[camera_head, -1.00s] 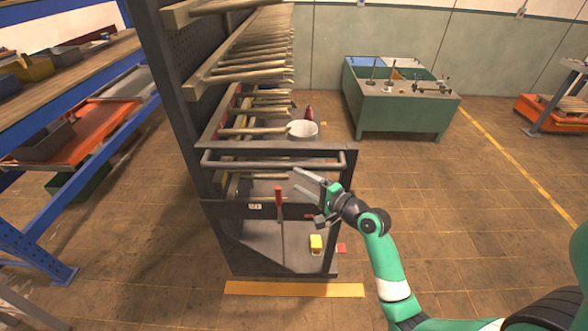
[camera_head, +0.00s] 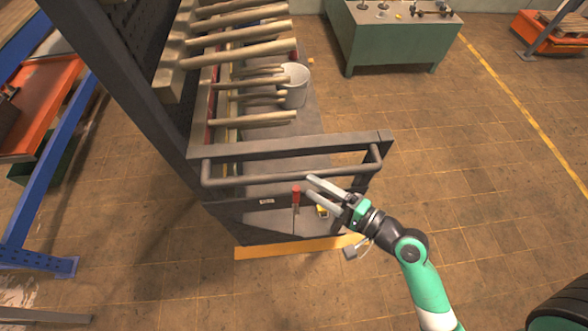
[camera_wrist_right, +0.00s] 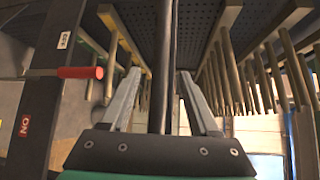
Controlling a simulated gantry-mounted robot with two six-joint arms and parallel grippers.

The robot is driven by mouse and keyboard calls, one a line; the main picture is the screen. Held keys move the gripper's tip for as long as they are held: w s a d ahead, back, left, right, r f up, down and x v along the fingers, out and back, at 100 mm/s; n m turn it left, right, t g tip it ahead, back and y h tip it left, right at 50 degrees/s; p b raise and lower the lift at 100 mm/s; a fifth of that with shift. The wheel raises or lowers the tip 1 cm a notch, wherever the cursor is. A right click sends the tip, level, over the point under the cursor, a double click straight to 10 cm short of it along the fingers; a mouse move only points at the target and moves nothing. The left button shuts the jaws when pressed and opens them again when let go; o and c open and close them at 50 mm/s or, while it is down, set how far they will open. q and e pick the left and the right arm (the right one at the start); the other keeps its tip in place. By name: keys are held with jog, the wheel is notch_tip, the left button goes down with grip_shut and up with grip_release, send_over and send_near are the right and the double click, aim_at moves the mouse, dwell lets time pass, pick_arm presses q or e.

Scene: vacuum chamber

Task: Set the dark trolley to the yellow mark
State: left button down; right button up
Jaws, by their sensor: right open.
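The yellow mark (camera_head: 285,251) is a strip on the floor along the trolley's near lower edge. My right gripper (camera_head: 311,187) is open at the push bar. In the right wrist view the dark bar (camera_wrist_right: 165,60) runs between the two apart fingers (camera_wrist_right: 160,95); I cannot tell whether they touch it. My left gripper is not in view.
A white bucket (camera_head: 294,88) stands on the trolley. Blue shelving (camera_head: 48,175) is at left, a green bench (camera_head: 395,42) behind.

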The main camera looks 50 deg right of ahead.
aim_at(301, 179)
jog(key=w, duration=0.5)
jog(key=w+f, duration=0.1)
jog(key=w, duration=0.1)
jog(key=shift+w+a+p, duration=0.15)
jog(key=shift+p, duration=0.2)
grip_shut()
dwell(0.9)
